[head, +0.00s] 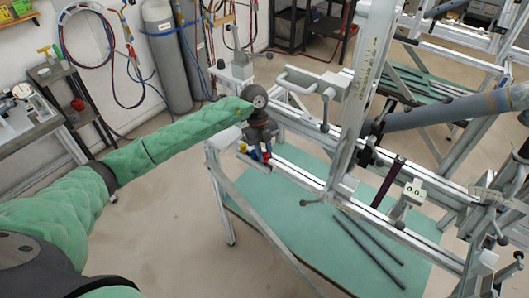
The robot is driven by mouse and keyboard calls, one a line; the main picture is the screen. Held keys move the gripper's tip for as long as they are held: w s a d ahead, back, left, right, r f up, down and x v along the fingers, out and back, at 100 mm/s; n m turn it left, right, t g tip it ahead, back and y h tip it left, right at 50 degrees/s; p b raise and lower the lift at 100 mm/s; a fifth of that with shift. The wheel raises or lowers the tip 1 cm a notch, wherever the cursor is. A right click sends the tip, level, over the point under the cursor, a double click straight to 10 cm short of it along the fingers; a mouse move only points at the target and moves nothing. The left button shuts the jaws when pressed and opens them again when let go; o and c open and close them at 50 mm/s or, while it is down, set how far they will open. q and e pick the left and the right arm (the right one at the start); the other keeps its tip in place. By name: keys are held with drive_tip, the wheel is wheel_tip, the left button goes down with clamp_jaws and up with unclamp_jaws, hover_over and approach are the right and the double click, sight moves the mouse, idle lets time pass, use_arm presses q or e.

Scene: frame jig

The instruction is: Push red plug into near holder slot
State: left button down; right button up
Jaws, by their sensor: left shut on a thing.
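My left gripper (262,148) is at the near left end of the frame jig, pointing down. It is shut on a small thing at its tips. A small red piece (267,157), which looks like the red plug, shows right at the fingertips. Small blue parts (254,154) and a yellow spot (243,148) show beside it on the jig's end. The holder slots are too small and too covered by the gripper to make out, so I cannot tell whether the plug is in one. My right gripper is not in view.
The jig's metal rails (312,172) run from the gripper toward the lower right, with an upright post (362,90) and clamps. Below is a green shelf (300,215) with two dark rods. Gas cylinders (166,55) stand behind.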

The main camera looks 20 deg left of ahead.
use_arm(q)
drive_tip(key=shift+f+b, duration=0.45)
drive_tip(key=shift+f, duration=0.4)
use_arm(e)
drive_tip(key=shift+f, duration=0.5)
use_arm(q)
drive_tip(key=c, duration=1.2)
unclamp_jaws()
drive_tip(key=b+v, duration=0.3)
drive_tip(key=v, duration=0.3)
drive_tip(key=shift+w+a+r, duration=0.1)
drive_tip(key=shift+r, duration=0.2)
drive_tip(key=shift+w+a+r, duration=0.1)
drive_tip(key=shift+r, duration=0.5)
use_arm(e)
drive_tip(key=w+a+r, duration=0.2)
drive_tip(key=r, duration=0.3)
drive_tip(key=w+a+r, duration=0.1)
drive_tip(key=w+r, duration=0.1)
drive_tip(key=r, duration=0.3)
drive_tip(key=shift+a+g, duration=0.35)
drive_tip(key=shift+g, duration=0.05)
